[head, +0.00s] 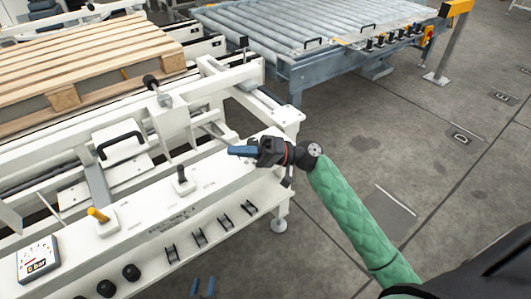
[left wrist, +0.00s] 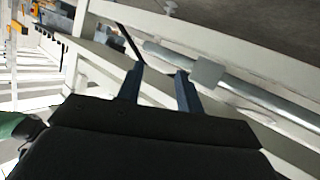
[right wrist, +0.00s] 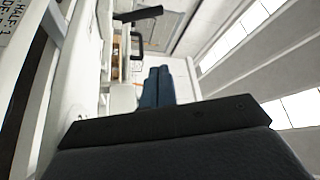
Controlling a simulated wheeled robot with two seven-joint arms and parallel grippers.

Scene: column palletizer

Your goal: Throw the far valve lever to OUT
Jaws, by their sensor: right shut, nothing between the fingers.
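The long white panel of the machine (head: 150,222) carries a short black-handled lever (head: 182,177) towards its right end and a yellow-tipped lever (head: 97,215) further left. The black-handled lever stands roughly upright, with small lettering beside it that is too small to read. My right gripper (head: 236,150) is shut and empty, above the panel's right end, to the right of and apart from that lever. Its closed blue fingers show in the right wrist view (right wrist: 157,88). My left gripper (head: 203,289) is open and empty at the bottom edge, in front of the panel; its spread fingers show in the left wrist view (left wrist: 160,90).
A black-knobbed lever (head: 151,82) stands on a white bracket behind the panel. A gauge reading in bar (head: 39,258) and black knobs (head: 131,272) are at the left. A wooden pallet (head: 100,50) lies behind, a roller conveyor (head: 300,35) beyond.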

